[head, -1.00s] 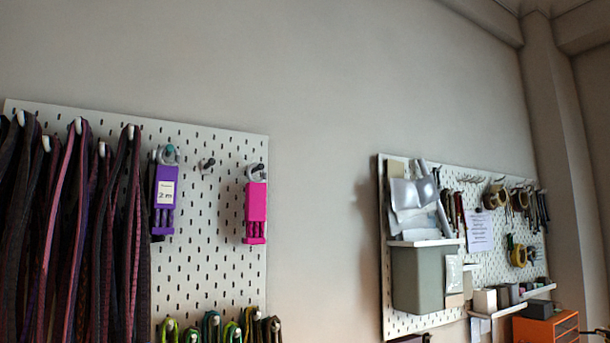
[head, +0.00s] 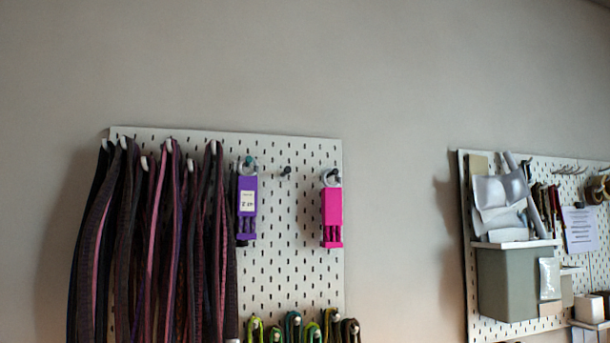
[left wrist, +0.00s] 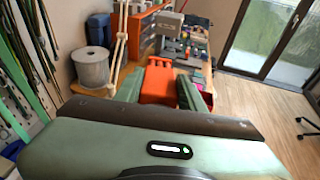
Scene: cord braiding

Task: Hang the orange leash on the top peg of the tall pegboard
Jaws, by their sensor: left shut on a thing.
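The tall pegboard (head: 290,225) stands against the wall in the head view, seen from below its top edge. A bare dark peg (head: 286,171) near its top sits between a purple hanging holder (head: 248,210) and a pink one (head: 332,218). In the left wrist view my left gripper (left wrist: 161,88) is shut on an orange piece, which I take to be the orange leash (left wrist: 158,80). The rest of the leash cannot be made out. Neither gripper shows in the head view.
Many dark and purple cords (head: 165,240) hang on the board's left side; green loops (head: 300,330) hang lower down. A second pegboard (head: 500,325) with a grey bin (head: 506,285) is at right. The left wrist view shows a spool (left wrist: 91,68) and a cluttered workbench (left wrist: 190,60).

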